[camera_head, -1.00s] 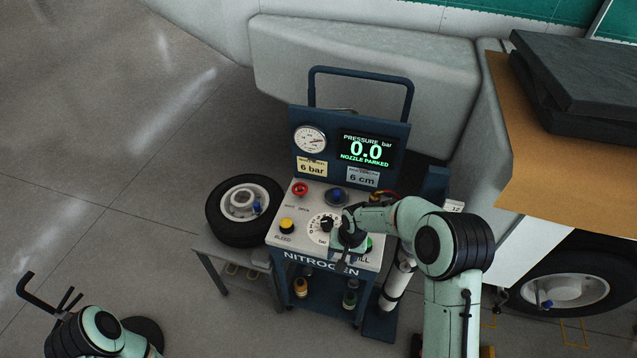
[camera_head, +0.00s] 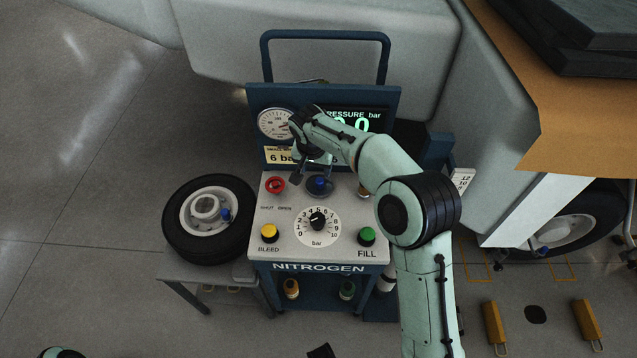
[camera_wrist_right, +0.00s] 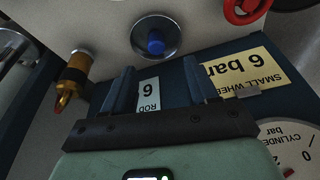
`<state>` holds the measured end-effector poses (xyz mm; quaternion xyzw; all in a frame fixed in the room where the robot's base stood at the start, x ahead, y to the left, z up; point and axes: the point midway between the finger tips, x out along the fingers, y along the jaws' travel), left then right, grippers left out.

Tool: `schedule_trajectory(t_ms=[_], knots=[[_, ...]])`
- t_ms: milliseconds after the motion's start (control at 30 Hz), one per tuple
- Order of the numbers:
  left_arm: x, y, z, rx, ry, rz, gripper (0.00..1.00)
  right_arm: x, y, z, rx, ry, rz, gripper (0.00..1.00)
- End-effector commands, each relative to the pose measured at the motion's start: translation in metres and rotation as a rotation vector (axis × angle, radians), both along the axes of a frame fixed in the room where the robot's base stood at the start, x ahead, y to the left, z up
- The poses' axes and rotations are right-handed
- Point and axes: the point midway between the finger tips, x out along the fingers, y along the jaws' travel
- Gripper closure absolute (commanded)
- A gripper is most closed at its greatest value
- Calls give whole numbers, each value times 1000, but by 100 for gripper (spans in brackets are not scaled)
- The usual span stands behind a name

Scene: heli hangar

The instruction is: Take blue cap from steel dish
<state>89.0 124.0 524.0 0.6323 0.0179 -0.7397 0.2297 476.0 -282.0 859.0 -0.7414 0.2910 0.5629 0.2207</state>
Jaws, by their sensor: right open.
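The blue cap (camera_head: 319,182) sits in the round steel dish (camera_head: 320,193) on the top panel of the nitrogen cart, behind the dial. In the right wrist view the blue cap (camera_wrist_right: 156,42) stands in the middle of the dish (camera_wrist_right: 172,28). My right gripper (camera_head: 314,174) is open and empty, with its fingers over the back of the panel near the dish. In the wrist view, the cap lies beyond the open fingertips (camera_wrist_right: 158,68), apart from them. My left gripper is out of view.
A red valve knob (camera_head: 275,185) is left of the dish and a brass fitting (camera_wrist_right: 74,75) is on its other side. The gauge board (camera_head: 258,98) rises behind. A dial (camera_head: 317,221), yellow button (camera_head: 269,231) and green button (camera_head: 367,235) are in front. A wheel (camera_head: 208,219) lies to the left.

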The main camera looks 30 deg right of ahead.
Motion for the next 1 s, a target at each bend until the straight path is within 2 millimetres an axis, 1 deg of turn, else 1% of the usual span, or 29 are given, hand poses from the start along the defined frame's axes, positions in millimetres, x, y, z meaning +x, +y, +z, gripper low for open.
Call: schedule_trajectory(t_ms=[33,100,267,367,500,600,700,867,967,1000], knots=[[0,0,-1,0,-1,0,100,1,-2,-8,0,3,-1,42],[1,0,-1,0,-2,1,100,2,-2,-14,0,1,1,42],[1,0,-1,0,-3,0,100,3,-4,-21,0,2,1,42],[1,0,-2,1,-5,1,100,3,-7,-30,0,2,1,42],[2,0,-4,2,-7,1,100,3,-13,-51,2,4,1,42],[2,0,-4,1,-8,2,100,7,-16,-64,1,3,1,42],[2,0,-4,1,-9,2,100,8,-17,-69,0,1,1,42],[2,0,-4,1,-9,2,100,8,-16,-68,1,0,1,42],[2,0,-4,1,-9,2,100,8,-16,-68,1,0,1,71],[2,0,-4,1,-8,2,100,8,-16,-68,1,0,1,84]])
